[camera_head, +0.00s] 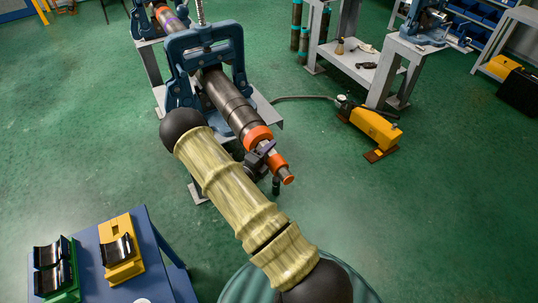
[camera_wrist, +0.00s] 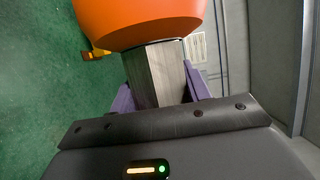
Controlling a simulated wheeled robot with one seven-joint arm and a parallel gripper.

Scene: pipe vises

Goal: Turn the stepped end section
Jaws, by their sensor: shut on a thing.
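The dark pipe (camera_head: 225,97) runs through a blue vise (camera_head: 205,60) and points toward me. Its stepped end section has a wide orange collar (camera_head: 257,136), a narrower grey part and a smaller orange tip (camera_head: 280,170). In the wrist view the orange collar (camera_wrist: 140,18) fills the top, with the flat-sided grey part (camera_wrist: 158,75) below it. My gripper (camera_head: 264,150) is at this grey part, its purple fingers on either side. In the wrist view my gripper (camera_wrist: 160,88) is shut on the grey part. My arm hides some of the gripper in the head view.
A yellow hand pump (camera_head: 376,126) with a hose stands on the floor at right. A grey workbench (camera_head: 365,70) is behind it. A blue table (camera_head: 150,245) with yellow and green cradles is at lower left. Green floor is clear around the pipe's end.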

